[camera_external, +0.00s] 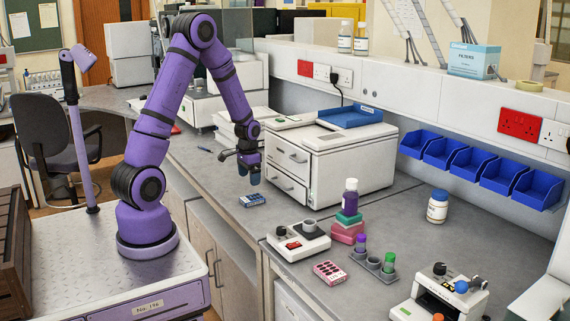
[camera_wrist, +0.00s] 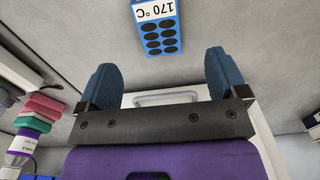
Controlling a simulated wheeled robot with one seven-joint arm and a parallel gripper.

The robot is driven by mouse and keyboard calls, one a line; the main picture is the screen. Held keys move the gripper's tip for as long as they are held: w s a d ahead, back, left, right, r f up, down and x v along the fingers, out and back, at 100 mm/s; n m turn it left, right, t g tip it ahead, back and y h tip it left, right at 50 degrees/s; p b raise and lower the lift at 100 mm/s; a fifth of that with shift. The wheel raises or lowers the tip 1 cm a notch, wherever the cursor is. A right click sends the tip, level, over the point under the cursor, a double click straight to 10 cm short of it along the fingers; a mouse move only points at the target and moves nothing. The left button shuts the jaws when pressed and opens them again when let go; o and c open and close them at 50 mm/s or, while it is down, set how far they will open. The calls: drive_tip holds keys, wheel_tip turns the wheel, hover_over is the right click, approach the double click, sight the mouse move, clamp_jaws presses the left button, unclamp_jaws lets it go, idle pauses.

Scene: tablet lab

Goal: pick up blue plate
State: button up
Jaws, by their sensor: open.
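A small blue plate (camera_external: 252,200) with dark round wells and a white label lies flat on the grey bench, in front of the white boxy machine. In the wrist view the blue plate (camera_wrist: 172,33) shows at the top, its label reading "170 °C" upside down. My gripper (camera_external: 252,179) points down above the bench, close to the plate in the external view. In the wrist view my gripper (camera_wrist: 160,75) has its two blue fingertips wide apart, with nothing between them. The plate lies beyond the fingertips there, apart from them.
The white machine (camera_external: 330,160) with drawers stands just right of my gripper, a blue tray (camera_external: 350,116) on top. A pen (camera_external: 205,149) lies to the left. Stacked pink and green blocks (camera_external: 347,231) and a white device (camera_external: 298,241) stand nearer. Bench around the plate is clear.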

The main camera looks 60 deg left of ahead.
sight(250, 198)
drive_tip(key=shift+s+d+f, duration=0.1)
drive_tip(key=shift+d+f, duration=0.05)
drive_tip(key=shift+f, duration=4.35)
drive_tip(key=c, duration=1)
